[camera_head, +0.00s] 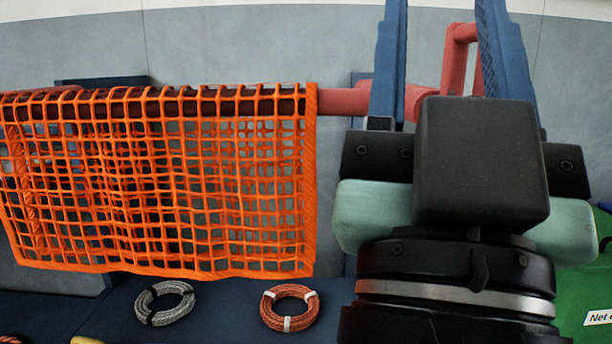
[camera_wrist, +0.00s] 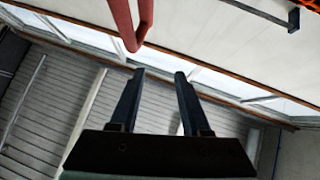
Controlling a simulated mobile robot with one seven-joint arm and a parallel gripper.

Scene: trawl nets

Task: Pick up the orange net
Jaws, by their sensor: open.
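The orange net (camera_head: 215,195) hangs over a red horizontal bar (camera_head: 343,102) on the left in the head view, its mesh spread down in front of the wall. Only a small orange piece of it (camera_wrist: 312,4) shows at the top right corner of the wrist view. My gripper (camera_head: 442,12) is to the right of the net, pointing up, with its two blue fingers apart and nothing between them. In the wrist view my gripper (camera_wrist: 159,74) is also empty. The net and the fingers are apart.
The bar has a red upturned end (camera_head: 455,60) behind my fingers; it also shows in the wrist view (camera_wrist: 130,25). A grey rope coil (camera_head: 165,303) and a red rope coil (camera_head: 290,307) lie below the net. A green container (camera_head: 585,285) stands at right.

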